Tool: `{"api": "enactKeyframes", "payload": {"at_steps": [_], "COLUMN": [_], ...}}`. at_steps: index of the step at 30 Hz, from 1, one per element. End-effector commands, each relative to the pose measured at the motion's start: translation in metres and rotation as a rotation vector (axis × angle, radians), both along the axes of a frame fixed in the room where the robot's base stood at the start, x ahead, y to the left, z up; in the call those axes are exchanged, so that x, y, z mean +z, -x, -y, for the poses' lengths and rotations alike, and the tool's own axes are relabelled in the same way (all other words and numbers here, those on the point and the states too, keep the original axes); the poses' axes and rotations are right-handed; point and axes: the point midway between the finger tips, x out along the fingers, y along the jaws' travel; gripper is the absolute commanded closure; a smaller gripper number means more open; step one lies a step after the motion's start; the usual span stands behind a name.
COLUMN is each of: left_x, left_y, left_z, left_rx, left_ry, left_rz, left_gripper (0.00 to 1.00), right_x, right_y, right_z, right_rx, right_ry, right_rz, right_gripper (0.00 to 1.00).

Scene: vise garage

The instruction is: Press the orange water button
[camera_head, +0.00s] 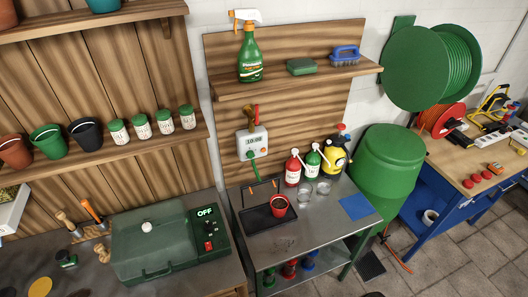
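A pale grey water control box (252,143) is fixed to the wooden back panel above the metal bench. It has a small display that seems to read 10:00. A small orange-red spot low on its face (250,155) looks like the button, but it is too small to be sure. An orange-red handle and a yellowish fitting (256,114) stand above the box, and a green hose (255,166) runs down from it. Neither of my grippers can be made out in the head view, and nothing is seen touching the box.
Below the box, a dark tray (257,222) holds a red pot (279,206) of soil. Pump bottles (292,170) and clear glasses stand to the right. A shelf (292,81) with a spray bottle (250,54) juts out above. A green lidded case (165,245) is at left.

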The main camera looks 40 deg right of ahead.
Motion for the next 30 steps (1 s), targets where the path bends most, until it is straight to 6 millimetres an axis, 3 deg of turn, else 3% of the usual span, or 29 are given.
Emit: {"api": "enactKeyframes", "payload": {"at_steps": [8,30], "left_x": [0.0,0.0], "left_y": [0.0001,0.0001], "left_z": [0.0002,0.0003], "left_rx": [0.0,0.0], "left_ry": [0.0,0.0], "left_rz": [0.0,0.0], "left_gripper": [0.74,0.74], "right_x": [0.0,0.0], "right_y": [0.0002,0.0004], "right_z": [-0.0001,0.0002], "right_rx": [0.0,0.0], "right_ry": [0.0,0.0], "right_rz": [0.0,-0.001], "right_gripper": [1.0,1.0]}}
